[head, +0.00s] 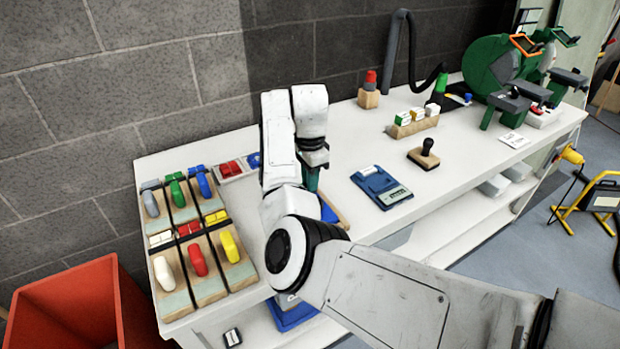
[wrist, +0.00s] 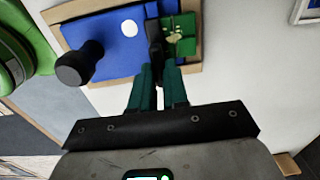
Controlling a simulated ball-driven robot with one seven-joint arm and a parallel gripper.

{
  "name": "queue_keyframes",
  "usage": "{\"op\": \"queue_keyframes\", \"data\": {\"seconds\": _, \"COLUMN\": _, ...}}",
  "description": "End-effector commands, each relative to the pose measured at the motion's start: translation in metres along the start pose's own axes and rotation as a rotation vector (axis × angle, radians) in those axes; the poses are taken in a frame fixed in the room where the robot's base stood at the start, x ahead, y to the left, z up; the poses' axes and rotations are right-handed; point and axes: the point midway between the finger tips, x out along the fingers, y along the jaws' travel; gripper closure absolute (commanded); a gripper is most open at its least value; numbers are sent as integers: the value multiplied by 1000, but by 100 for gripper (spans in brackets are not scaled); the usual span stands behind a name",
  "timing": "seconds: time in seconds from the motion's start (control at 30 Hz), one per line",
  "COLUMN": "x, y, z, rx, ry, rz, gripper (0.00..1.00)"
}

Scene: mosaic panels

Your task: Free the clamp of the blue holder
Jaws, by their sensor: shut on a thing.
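The blue holder (wrist: 115,50) is a blue plate on a wooden base, under my gripper in the wrist view. It bears a black knob, a white round spot and a small green circuit board (wrist: 181,36). A black upright clamp part (wrist: 155,32) stands at the board's left edge. My gripper (wrist: 157,72) has its teal fingers shut on this black part. In the head view my gripper (head: 311,178) points down at the holder (head: 328,212), which is mostly hidden behind my arm. Whether the clamp still presses on the board I cannot tell.
Wooden blocks with coloured handles (head: 197,262) fill the table's left end. A blue device (head: 376,184) and a black stamp (head: 424,154) lie right of the holder. Green machines (head: 492,66) stand at the far right. A red bin (head: 75,310) stands lower left.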

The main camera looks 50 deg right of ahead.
Motion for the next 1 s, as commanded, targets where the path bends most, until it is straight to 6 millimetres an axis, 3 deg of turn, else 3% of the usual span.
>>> {"op": "queue_keyframes", "data": {"seconds": 0.37, "x": -4, "y": 2, "z": -1, "rx": -124, "ry": 1, "rz": 2, "gripper": 100}}
{"op": "queue_keyframes", "data": {"seconds": 1.0, "x": -5, "y": 7, "z": -4, "rx": -706, "ry": 0, "rz": 2, "gripper": 100}}
